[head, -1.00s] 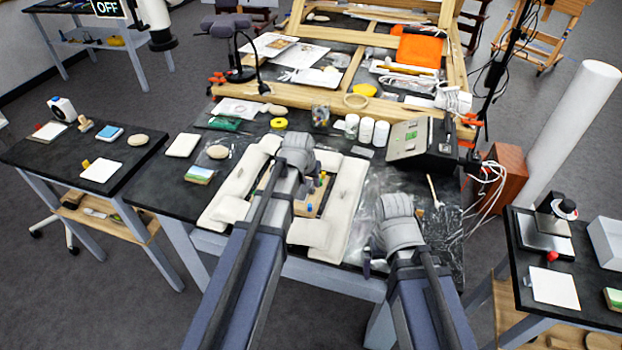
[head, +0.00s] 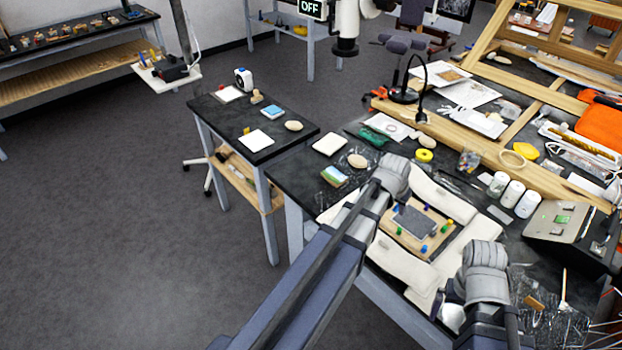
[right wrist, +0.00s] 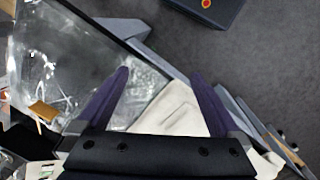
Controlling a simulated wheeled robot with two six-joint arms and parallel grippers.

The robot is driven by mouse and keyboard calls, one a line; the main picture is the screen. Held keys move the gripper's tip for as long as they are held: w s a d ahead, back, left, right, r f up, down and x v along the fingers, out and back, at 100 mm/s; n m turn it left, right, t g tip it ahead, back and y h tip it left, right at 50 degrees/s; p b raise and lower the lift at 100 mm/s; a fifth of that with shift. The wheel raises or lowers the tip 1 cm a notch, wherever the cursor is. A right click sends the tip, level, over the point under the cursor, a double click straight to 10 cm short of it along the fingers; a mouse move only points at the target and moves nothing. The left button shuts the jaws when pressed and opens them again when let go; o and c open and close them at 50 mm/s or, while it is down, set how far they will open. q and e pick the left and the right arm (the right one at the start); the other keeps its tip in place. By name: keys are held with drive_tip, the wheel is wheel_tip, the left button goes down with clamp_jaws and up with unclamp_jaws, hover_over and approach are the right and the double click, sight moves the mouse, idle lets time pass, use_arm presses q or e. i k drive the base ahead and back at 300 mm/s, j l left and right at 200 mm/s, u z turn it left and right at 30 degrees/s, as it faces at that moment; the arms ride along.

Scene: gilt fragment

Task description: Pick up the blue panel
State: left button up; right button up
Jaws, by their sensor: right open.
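A small light-blue square panel (head: 271,112) lies on the dark top of the small side table (head: 290,150), left of the main bench in the head view. Both grippers are well to its right, over the bench. My left gripper (head: 393,177) is above the pale padding at the bench front; its fingers are hidden. My right gripper (right wrist: 160,78) is open and empty in the right wrist view, with bare padding and clear sheeting below. In the head view it is partly hidden at the lower right.
A white square (head: 255,140), a tan oval (head: 293,126) and a small stamp-like piece (head: 257,97) lie near the panel. A wooden board (head: 425,245) with a dark grey plate and coloured pegs sits amid the padding. Open floor (head: 130,220) lies left.

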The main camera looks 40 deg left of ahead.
sight(333, 176)
drive_tip(key=u, duration=1.05)
